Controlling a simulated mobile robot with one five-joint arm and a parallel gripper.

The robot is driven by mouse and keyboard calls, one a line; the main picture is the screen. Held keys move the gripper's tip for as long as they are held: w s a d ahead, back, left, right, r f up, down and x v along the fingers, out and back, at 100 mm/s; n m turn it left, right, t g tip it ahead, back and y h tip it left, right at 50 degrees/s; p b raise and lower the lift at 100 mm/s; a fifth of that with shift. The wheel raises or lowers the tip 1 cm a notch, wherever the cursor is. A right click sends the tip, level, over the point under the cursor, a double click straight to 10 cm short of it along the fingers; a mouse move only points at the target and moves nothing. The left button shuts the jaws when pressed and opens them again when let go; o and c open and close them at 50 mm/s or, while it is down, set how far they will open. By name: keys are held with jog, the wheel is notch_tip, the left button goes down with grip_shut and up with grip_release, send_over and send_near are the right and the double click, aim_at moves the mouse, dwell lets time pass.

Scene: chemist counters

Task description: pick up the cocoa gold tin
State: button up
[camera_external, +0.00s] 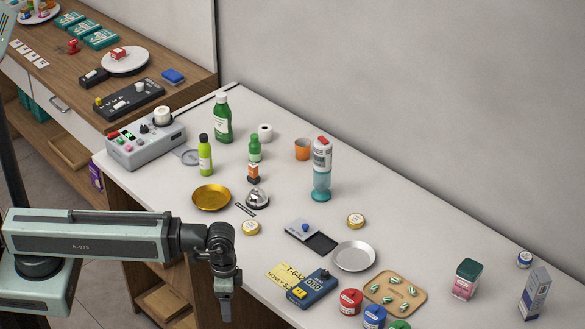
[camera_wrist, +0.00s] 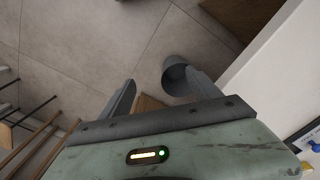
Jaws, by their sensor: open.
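Two small round gold tins with pale lids lie on the white counter in the external view. One gold tin (camera_external: 251,227) is near the front edge, right of the gold dish. The other gold tin (camera_external: 356,220) is farther right, behind the silver dish. Their labels are too small to read, so I cannot tell which is cocoa. My gripper (camera_external: 225,302) points down at the counter's front edge, apart from both tins. In the wrist view my gripper (camera_wrist: 161,80) is open and empty, with floor beyond its fingers. Neither tin shows there.
A gold dish (camera_external: 211,197), a bell (camera_external: 257,198) and a silver dish (camera_external: 354,256) surround the tins. A blue device (camera_external: 312,288) and coloured tins sit near the front edge. A tall bottle (camera_external: 322,170) stands behind. A grey bin (camera_wrist: 176,78) shows below the counter.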

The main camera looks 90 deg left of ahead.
jog(key=m+y+b, duration=1)
jog(key=m+y, duration=0.1)
jog(key=m, duration=0.5)
send_near(250, 228)
jog(key=d+f, duration=0.1)
jog(key=f, duration=0.1)
jog(key=d+f, duration=0.2)
jog(key=shift+d+f, duration=0.3)
jog(key=shift+f, duration=0.05)
jog(key=a+y, duration=0.1)
jog(key=a+r+m+b, duration=0.1)
jog(key=a+r+m+y+b, duration=0.1)
jog(key=a, duration=0.1)
jog(key=shift+w+y, duration=0.25)
jog(key=shift+y, duration=0.05)
jog(key=shift+r, duration=0.1)
jog(key=b+x, duration=0.1)
jog(key=x, duration=0.4)
jog(key=b+x, duration=0.1)
jog(key=x, duration=0.2)
jog(key=shift+s+b, duration=0.25)
jog(key=shift+b, duration=0.05)
jog(key=shift+d+r, duration=0.1)
jog(key=c, duration=1.4)
jog(key=shift+r, duration=0.1)
